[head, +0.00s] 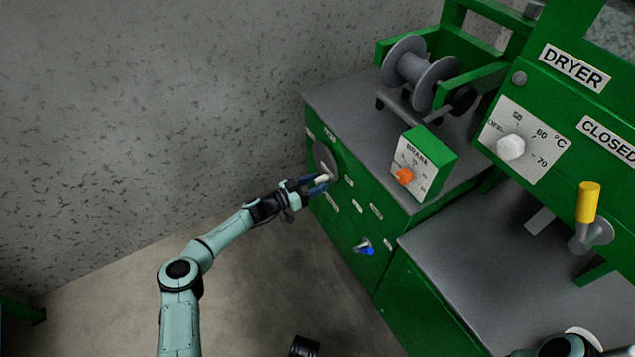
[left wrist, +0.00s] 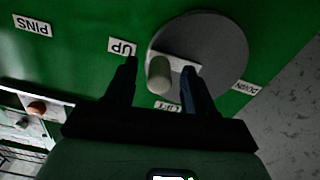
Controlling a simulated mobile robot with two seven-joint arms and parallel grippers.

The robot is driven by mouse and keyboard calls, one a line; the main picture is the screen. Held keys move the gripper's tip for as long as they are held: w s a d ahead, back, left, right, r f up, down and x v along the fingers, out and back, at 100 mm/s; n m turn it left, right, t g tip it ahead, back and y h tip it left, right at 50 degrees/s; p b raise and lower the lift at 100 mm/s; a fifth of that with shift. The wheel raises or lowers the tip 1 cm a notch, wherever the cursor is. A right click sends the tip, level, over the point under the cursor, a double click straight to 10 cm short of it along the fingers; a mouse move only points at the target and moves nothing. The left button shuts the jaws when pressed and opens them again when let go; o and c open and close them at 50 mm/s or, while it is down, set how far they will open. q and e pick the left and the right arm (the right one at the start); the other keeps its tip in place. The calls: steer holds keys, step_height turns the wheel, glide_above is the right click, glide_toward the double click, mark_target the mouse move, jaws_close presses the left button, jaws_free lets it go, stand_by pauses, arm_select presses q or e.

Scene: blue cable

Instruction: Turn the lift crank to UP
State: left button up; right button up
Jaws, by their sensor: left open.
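The lift crank has a grey disc (head: 325,155) on the green cabinet's front; the disc also shows in the left wrist view (left wrist: 222,45). Its cream knob (left wrist: 158,76) sticks out toward the left wrist camera, and the crank's arm runs right from it across the disc. The UP label (left wrist: 122,47) is left of the knob and the DOWN label (left wrist: 246,88) is at the disc's right, both upside down. My left gripper (left wrist: 160,72) is open, with its fingers on either side of the knob. Contact cannot be told. The LIFT label (left wrist: 167,105) is partly hidden.
A blue knob (head: 367,249) sits lower on the same cabinet front. A brake box with an orange knob (head: 404,176) and a grey spool (head: 417,70) stand on top. The dryer panel (head: 523,145) is at right.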

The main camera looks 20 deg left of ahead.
arm_select(q)
steer(key=p+v, duration=0.3)
steer(key=v, duration=0.9)
steer(key=shift+s+a, duration=0.2)
arm_select(e)
steer(key=shift+y, duration=0.3)
steer(key=r, duration=0.1)
steer(key=a+r, duration=0.1)
steer(key=r, duration=0.1)
steer(key=a+r, duration=0.1)
steer(key=shift+s+r, duration=0.25)
steer(key=shift+s, duration=0.15)
